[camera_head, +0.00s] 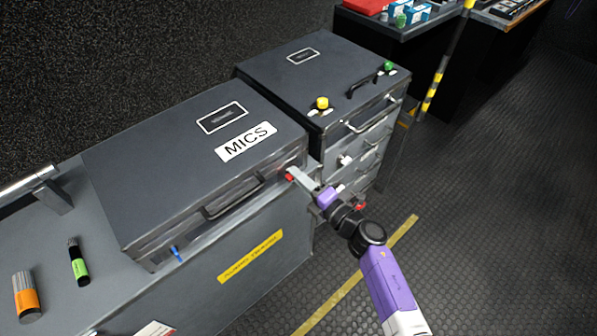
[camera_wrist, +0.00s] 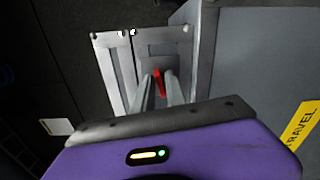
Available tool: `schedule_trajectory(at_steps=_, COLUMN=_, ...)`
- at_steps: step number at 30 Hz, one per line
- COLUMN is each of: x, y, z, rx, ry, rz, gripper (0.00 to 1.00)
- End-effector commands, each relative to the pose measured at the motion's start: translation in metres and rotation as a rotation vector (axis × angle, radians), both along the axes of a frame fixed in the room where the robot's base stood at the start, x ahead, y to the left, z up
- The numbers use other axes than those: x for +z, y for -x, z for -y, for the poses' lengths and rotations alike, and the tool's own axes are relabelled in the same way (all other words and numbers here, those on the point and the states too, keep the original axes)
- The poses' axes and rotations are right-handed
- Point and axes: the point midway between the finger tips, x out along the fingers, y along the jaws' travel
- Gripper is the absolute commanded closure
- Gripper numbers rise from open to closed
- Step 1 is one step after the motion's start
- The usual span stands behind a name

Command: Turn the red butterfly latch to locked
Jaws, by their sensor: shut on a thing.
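The red butterfly latch (camera_head: 289,177) is on the front of the dark MICS case (camera_head: 165,150), near its right corner. In the wrist view the latch (camera_wrist: 159,82) shows as a red wing between my two finger tips, in front of a grey metal plate (camera_wrist: 165,50). My gripper (camera_head: 296,177) reaches it from the right and is shut on the latch. The fingers partly cover the latch, and its exact angle is hard to tell.
A blue latch (camera_head: 176,253) sits on the case's front left, with a handle (camera_head: 235,200) between. A second dark case (camera_head: 310,70) stands behind right, with yellow (camera_head: 322,103) and green (camera_head: 389,66) knobs. The floor at right is clear.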

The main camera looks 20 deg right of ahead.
Motion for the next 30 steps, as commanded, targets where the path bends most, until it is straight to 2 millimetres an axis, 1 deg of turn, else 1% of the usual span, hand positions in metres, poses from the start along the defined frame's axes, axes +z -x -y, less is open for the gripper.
schedule_trajectory(at_steps=3, x=0.0011, y=0.0001, z=0.0009, rx=-0.001, ry=-0.064, rz=-0.022, gripper=1.00)
schedule_trajectory(at_steps=9, x=-0.0001, y=0.0000, z=0.0010, rx=-0.001, ry=-0.135, rz=-0.045, gripper=1.00)
schedule_trajectory(at_steps=17, x=-0.0013, y=0.0000, z=0.0010, rx=-0.002, ry=-0.168, rz=-0.055, gripper=1.00)
schedule_trajectory(at_steps=27, x=-0.0016, y=0.0000, z=0.0010, rx=-0.002, ry=-0.168, rz=-0.055, gripper=1.00)
schedule_trajectory(at_steps=28, x=-0.0017, y=0.0001, z=0.0011, rx=-0.002, ry=-0.168, rz=-0.055, gripper=0.80)
schedule_trajectory(at_steps=29, x=-0.0017, y=0.0001, z=0.0011, rx=-0.002, ry=-0.168, rz=-0.055, gripper=0.74)
schedule_trajectory(at_steps=30, x=-0.0016, y=0.0000, z=0.0010, rx=-0.002, ry=-0.168, rz=-0.055, gripper=0.71)
